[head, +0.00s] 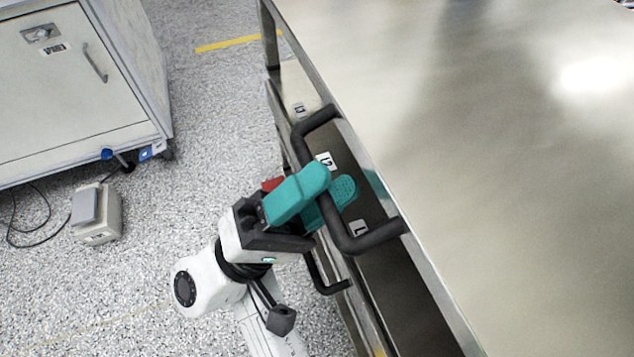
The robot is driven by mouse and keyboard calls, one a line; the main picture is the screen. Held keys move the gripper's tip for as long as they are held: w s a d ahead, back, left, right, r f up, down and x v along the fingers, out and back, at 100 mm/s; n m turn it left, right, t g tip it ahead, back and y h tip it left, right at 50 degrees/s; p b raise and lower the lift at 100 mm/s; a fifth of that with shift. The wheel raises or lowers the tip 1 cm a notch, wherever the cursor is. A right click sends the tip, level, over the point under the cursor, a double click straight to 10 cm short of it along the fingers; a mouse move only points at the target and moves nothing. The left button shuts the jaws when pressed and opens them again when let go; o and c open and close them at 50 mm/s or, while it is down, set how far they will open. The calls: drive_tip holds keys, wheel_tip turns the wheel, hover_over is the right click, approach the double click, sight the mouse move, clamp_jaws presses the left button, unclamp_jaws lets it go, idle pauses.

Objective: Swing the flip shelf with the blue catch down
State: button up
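My gripper (336,184) has two teal fingers and reaches the front of the metal bench from the left. One finger lies over a black bar handle (340,226) and the other shows on the far side of the bar. The bar passes between them in the picture; whether they press on it is not clear. No flip shelf can be made out for certain. A small blue part (107,154) shows low on the white cabinet at the left; I cannot tell whether it is the blue catch.
The bench (500,130) has a broad, bare steel top. Labels such as L2 (326,161) mark its front, and a lower black handle (326,276) sticks out. The white cabinet (75,80) and a small beige box (97,215) with a cable stand left. Speckled floor between is clear.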

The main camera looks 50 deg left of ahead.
drive_tip(key=shift+r, duration=0.1)
drive_tip(key=shift+s+a+f, duration=0.1)
drive_tip(key=shift+s+f, duration=0.1)
drive_tip(key=shift+s, duration=0.1)
drive_tip(key=p+v, duration=0.1)
drive_tip(key=v, duration=0.9)
idle(0.9)
